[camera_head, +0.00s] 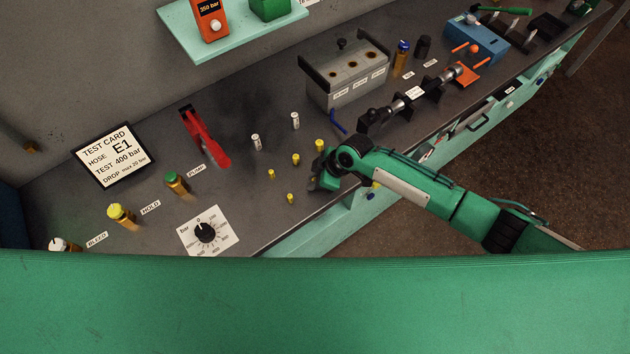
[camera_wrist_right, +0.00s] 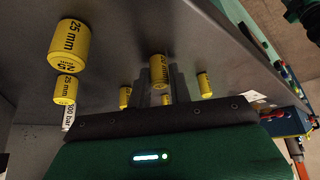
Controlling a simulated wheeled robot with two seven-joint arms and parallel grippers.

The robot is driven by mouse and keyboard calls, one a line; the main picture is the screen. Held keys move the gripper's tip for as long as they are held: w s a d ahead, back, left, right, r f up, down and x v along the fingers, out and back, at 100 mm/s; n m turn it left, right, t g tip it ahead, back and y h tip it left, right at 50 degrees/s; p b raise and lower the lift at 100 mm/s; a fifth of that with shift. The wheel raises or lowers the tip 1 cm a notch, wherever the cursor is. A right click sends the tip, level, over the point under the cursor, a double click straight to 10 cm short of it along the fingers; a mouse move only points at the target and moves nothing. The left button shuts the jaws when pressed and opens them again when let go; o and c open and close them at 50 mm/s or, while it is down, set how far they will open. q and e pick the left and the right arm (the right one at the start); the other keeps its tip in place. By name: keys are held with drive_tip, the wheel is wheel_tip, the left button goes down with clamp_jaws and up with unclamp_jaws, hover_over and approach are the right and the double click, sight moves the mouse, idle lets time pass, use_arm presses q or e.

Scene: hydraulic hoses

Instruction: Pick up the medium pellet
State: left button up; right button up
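Several small yellow pellets stand on the grey bench near its front edge, including a left one (camera_head: 271,174), a middle one (camera_head: 295,158), a far one (camera_head: 320,145) and a near one (camera_head: 290,198). My right gripper (camera_head: 322,180) is low over the bench just right of them. In the wrist view, a yellow pellet (camera_wrist_right: 160,72) shows between the two grey fingertips, which stand apart; contact cannot be told. Two yellow pellets at the left, an upper one (camera_wrist_right: 70,44) and a lower one (camera_wrist_right: 67,90), read 25 mm. Which pellet is medium is unclear. My left gripper is out of view.
Two white cylinders, a left one (camera_head: 255,142) and a right one (camera_head: 295,121), stand behind the pellets. A red pump lever (camera_head: 205,137) is left of them. A grey block with holes (camera_head: 347,78) and a hose fitting (camera_head: 398,106) are beyond the gripper. A gauge dial (camera_head: 205,231) is nearer.

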clamp_jaws()
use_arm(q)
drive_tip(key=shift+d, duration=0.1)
